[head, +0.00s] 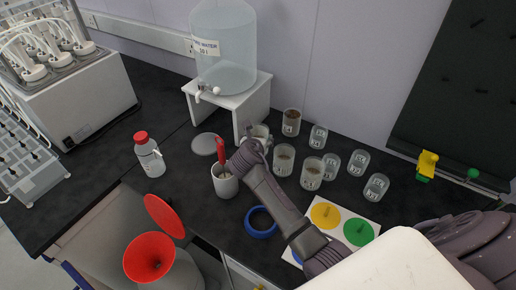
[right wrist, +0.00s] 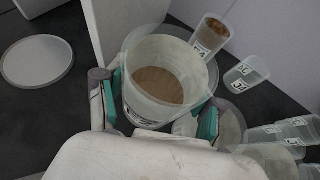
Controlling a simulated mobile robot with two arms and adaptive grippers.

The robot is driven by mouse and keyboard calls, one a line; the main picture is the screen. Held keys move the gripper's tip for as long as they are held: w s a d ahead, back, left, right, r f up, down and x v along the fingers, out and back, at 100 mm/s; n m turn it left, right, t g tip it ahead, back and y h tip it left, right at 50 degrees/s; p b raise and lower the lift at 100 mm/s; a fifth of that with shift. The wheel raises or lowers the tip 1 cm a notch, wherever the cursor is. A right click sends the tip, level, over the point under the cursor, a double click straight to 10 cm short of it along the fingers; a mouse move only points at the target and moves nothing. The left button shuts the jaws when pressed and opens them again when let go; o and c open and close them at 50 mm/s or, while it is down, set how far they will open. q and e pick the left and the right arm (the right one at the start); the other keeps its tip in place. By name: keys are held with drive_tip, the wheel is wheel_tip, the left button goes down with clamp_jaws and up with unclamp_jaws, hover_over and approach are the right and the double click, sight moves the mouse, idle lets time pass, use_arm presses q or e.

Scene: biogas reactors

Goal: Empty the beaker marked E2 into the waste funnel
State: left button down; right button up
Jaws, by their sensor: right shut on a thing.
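My right gripper (head: 252,146) reaches in from the right and is shut on a clear beaker (head: 261,131) beside the white stand. In the right wrist view my right gripper (right wrist: 160,110) has its teal pads on both sides of the beaker (right wrist: 160,55). The beaker is roughly upright and holds brown material. Its label is mostly hidden by the gripper, so I cannot read it. The red waste funnel (head: 150,257) sits on a grey container at the lower left, with a red round lid (head: 163,215) raised beside it. My left gripper is not in view.
Several labelled beakers (head: 283,160) stand right of my gripper, some with brown contents. A white mug (head: 225,182) with a red-handled tool, a blue ring (head: 260,222) and a white bottle (head: 149,156) stand nearby. A water carboy (head: 222,50) stands on the white stand (head: 238,98).

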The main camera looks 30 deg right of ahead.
sight(259, 126)
wheel_tip(259, 126, up, 4)
drive_tip(key=shift+r+p, duration=0.15)
drive_tip(key=shift+p, duration=0.15)
wheel_tip(259, 126, up, 12)
drive_tip(key=p, duration=1)
drive_tip(key=shift+f, duration=0.2)
